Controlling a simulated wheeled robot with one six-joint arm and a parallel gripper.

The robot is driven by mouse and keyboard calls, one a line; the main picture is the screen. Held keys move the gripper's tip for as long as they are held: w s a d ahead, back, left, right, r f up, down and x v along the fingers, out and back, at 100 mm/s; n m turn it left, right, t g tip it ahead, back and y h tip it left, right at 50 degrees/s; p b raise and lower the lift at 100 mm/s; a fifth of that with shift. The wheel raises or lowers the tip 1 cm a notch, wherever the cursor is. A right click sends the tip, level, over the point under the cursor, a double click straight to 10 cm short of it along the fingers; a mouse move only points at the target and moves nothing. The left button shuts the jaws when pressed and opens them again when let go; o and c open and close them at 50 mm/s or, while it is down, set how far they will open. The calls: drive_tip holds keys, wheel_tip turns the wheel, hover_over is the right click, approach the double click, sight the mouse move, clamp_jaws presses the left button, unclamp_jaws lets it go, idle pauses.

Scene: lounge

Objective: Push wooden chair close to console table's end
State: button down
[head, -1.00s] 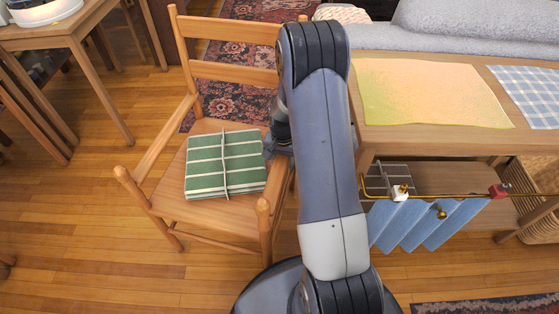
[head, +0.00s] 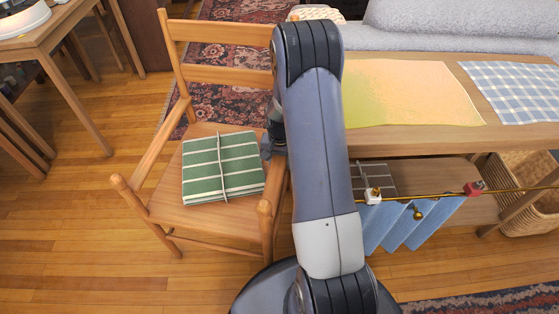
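The wooden chair (head: 160,160) stands at centre left, upright, with its back toward the far side. A folded green and white striped cloth bundle (head: 225,165) tied with a cord lies on its seat. The console table (head: 420,142) is to the right of the chair. Its near-left end is hidden behind my arm, so the gap to the chair cannot be judged fully. My gripper (head: 271,146) is low at the chair's right side, by the seat's right edge, mostly hidden by my arm. I cannot tell whether it touches the chair or how its fingers stand.
A yellow-green cloth (head: 415,92) and a blue checked cloth (head: 515,90) lie on the tabletop. A brass rail (head: 440,194) with hanging blue cloth (head: 410,222) juts in front. A wicker basket (head: 525,195) is at right. Another table (head: 50,32) stands at upper left. Wooden floor at lower left is clear.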

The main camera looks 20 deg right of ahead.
drive_tip(key=c, duration=0.7)
unclamp_jaws()
drive_tip(key=shift+r, duration=0.15)
wheel_tip(320, 180, up, 7)
drive_tip(key=p, duration=0.5)
drive_tip(key=shift+f, duration=0.2)
drive_tip(key=shift+w+d+r+p, duration=0.2)
drive_tip(key=shift+w+r+p, duration=0.15)
drive_tip(key=shift+r, duration=0.3)
drive_tip(key=f+b, duration=0.4)
drive_tip(key=f, duration=0.1)
drive_tip(key=f+b, duration=0.1)
drive_tip(key=f, duration=0.2)
drive_tip(key=shift+s+a+f+b, duration=0.1)
drive_tip(key=shift+s+a+b, duration=0.05)
drive_tip(key=shift+s+b, duration=0.2)
